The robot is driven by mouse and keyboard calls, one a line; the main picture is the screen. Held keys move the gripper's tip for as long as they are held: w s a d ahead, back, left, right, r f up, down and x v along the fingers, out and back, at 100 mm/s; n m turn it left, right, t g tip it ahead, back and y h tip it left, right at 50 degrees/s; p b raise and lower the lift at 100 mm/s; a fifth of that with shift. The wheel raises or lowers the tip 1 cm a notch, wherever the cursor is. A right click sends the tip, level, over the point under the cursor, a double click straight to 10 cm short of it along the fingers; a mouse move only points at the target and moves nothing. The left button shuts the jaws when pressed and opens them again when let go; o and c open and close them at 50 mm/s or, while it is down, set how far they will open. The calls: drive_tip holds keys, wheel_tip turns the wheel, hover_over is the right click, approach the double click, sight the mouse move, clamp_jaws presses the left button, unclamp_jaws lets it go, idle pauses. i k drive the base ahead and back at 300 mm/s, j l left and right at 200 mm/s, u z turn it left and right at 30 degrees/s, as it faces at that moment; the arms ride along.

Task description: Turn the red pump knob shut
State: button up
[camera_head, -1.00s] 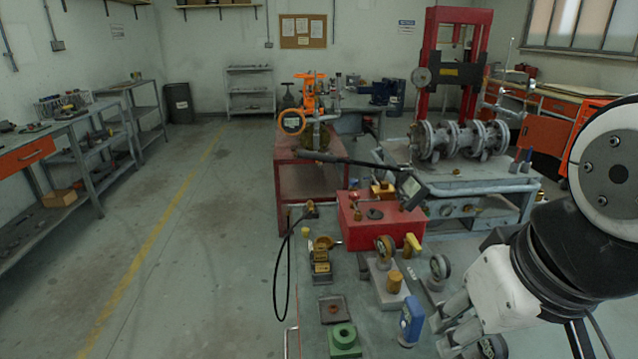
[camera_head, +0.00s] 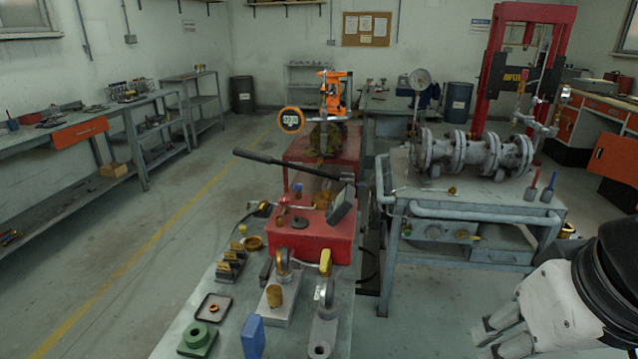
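A red hand pump (camera_head: 314,243) with a long black lever (camera_head: 290,167) stands on the near bench. A small red knob (camera_head: 282,206) sticks up near the left of its top, and a dark round cap (camera_head: 300,222) lies flat beside it. Which of these turns is too small to tell. A tilted grey gauge or display (camera_head: 341,206) sits at the pump's right. My gripper (camera_head: 490,338) is at the lower right, off the bench's right side and well apart from the pump. Its grey fingers point left. Their gap is not clear, and nothing is seen in them.
The near bench (camera_head: 185,325) holds a green block (camera_head: 197,340), a blue block (camera_head: 253,338), a small tray (camera_head: 213,307) and several gauges and fittings. A grey table (camera_head: 470,205) with a flanged valve assembly (camera_head: 472,152) stands behind right. Floor is open at left.

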sight(284, 201)
drive_tip(key=i+l, duration=0.2)
drive_tip(key=l, duration=0.15)
drive_tip(key=i+l+u, duration=0.15)
drive_tip(key=l, duration=0.2)
drive_tip(key=i+l, duration=0.2)
drive_tip(key=l, duration=0.15)
drive_tip(key=i+l+u, duration=0.15)
drive_tip(key=l, duration=0.25)
drive_tip(key=i+j+u, duration=0.1)
drive_tip(key=i, duration=0.65)
drive_tip(key=i+j, duration=0.1)
drive_tip(key=i, duration=0.6)
drive_tip(key=u, duration=0.05)
